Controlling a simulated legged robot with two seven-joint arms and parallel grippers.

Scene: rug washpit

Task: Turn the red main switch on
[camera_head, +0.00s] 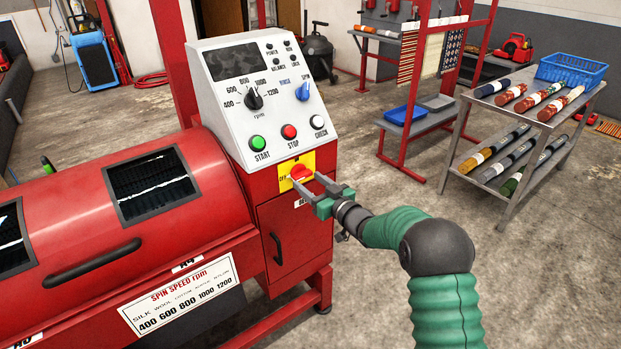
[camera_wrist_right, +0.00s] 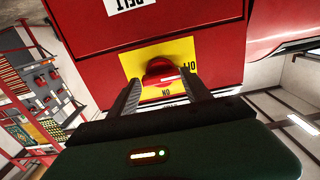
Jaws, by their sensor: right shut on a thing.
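The red main switch (camera_head: 300,172) is a rotary knob on a yellow plate (camera_head: 309,159) at the lower part of the red machine's control cabinet. "OFF" is readable to the left of the knob in the head view. My right gripper (camera_head: 305,179) is at the plate with one finger on each side of the knob, shut on it. In the right wrist view the knob (camera_wrist_right: 160,71) sits between the two fingertips (camera_wrist_right: 162,84). There "OFF" is at the knob's right and "ON" below it, both upside down. The knob's exact angle is partly hidden by the fingers. My left gripper is out of view.
Above the switch, the sloped white panel (camera_head: 235,120) carries dials, a green START button (camera_head: 258,142), a red STOP button (camera_head: 289,131) and a white button. A cabinet door with a black handle (camera_head: 277,248) is below. A rolled-rug rack (camera_head: 540,125) stands right; floor between is clear.

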